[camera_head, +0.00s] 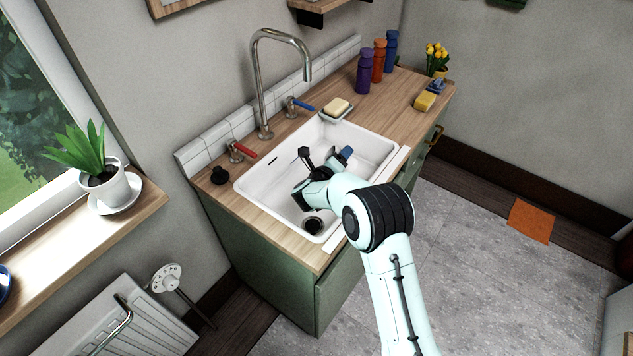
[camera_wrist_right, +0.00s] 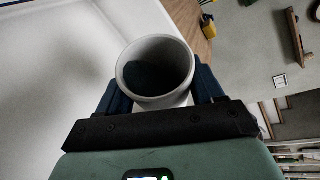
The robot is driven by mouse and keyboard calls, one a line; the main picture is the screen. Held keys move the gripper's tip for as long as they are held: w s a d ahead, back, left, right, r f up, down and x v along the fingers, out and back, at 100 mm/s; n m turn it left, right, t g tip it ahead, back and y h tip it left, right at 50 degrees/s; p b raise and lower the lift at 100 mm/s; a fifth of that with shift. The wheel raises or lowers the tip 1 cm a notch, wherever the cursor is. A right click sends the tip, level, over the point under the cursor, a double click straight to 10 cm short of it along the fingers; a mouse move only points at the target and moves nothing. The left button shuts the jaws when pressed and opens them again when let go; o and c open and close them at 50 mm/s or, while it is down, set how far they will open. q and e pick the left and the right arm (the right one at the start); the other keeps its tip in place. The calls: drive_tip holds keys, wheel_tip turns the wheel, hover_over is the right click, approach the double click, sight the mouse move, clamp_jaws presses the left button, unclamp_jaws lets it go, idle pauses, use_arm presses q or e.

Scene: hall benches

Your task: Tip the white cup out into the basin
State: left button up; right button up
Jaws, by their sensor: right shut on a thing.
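The white cup (camera_wrist_right: 180,92) is between the two dark blue fingers of my right gripper (camera_wrist_right: 160,88) in the right wrist view. The gripper is shut on it. The cup's round mouth faces the wrist camera, and its inside looks dark; I cannot tell shadow from contents. In the head view my right gripper (camera_head: 345,154) is over the white basin (camera_head: 262,190), and I cannot make out the cup there. The cup's exact tilt is unclear. The basin's drain (camera_head: 313,226) shows at the near end. My left gripper is not in view.
A tall tap (camera_head: 263,95) stands behind the basin, with red (camera_head: 243,149) and blue (camera_head: 300,105) handles. A soap dish (camera_head: 337,110) sits at the far rim. Several bottles (camera_head: 378,62), a yellow sponge (camera_head: 425,100) and a flower pot (camera_head: 440,71) stand on the counter's right part.

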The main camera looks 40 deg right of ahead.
drive_tip(key=shift+w+a+r+n+h, duration=0.1)
drive_tip(key=shift+r+n+h, duration=0.45)
drive_tip(key=shift+n, duration=0.25)
idle(0.6)
drive_tip(key=shift+w+a+r+n+h, duration=0.1)
drive_tip(key=shift+r+n+h, duration=0.25)
drive_tip(key=shift+n, duration=0.3)
drive_tip(key=shift+w+a+r+n+h, duration=0.1)
drive_tip(key=shift+n+h, duration=0.3)
drive_tip(key=shift+n, duration=0.25)
idle(0.6)
